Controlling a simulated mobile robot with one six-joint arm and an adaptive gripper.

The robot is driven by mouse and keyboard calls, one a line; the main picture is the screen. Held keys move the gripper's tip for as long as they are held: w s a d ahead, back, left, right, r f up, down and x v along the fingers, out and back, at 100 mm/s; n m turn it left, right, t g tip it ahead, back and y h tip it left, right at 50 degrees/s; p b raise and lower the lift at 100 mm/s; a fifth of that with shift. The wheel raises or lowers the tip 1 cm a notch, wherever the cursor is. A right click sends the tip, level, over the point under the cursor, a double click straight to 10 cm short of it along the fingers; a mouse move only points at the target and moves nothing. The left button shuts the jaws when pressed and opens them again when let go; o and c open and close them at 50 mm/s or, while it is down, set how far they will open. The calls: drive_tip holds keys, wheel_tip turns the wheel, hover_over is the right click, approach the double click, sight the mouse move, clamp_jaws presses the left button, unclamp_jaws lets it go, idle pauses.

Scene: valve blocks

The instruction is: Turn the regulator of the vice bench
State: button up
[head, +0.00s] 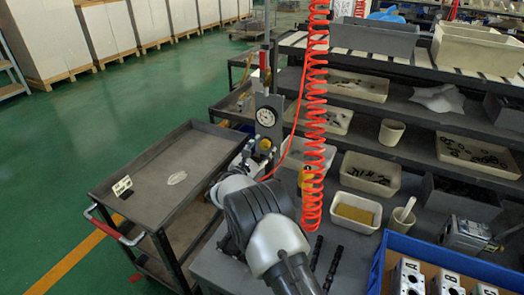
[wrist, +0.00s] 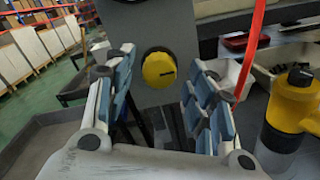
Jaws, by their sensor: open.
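The regulator is a round yellow knob (wrist: 158,69) with a dark slot mark, on a grey upright plate (wrist: 150,22). In the head view the yellow knob (head: 265,143) shows small, low on the grey plate below a round dial (head: 266,117). My gripper (wrist: 158,80) is open, with blue-padded fingers to the left and right of the knob in the wrist view. The knob shows in the gap between them, ahead of the fingertips; I see no contact. In the head view my arm partly covers the bench, and the fingers are hard to make out.
A coiled red hose (head: 314,120) hangs right of my arm. A yellow and black device (wrist: 290,105) stands right of the gripper. A dark cart (head: 150,190) is at left; shelves with bins (head: 372,172) fill the right. Green floor at far left is free.

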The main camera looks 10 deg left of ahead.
drive_tip(key=shift+w+d, duration=0.1)
drive_tip(key=shift+w, duration=0.2)
drive_tip(key=shift+c, duration=0.4)
drive_tip(key=c, duration=1)
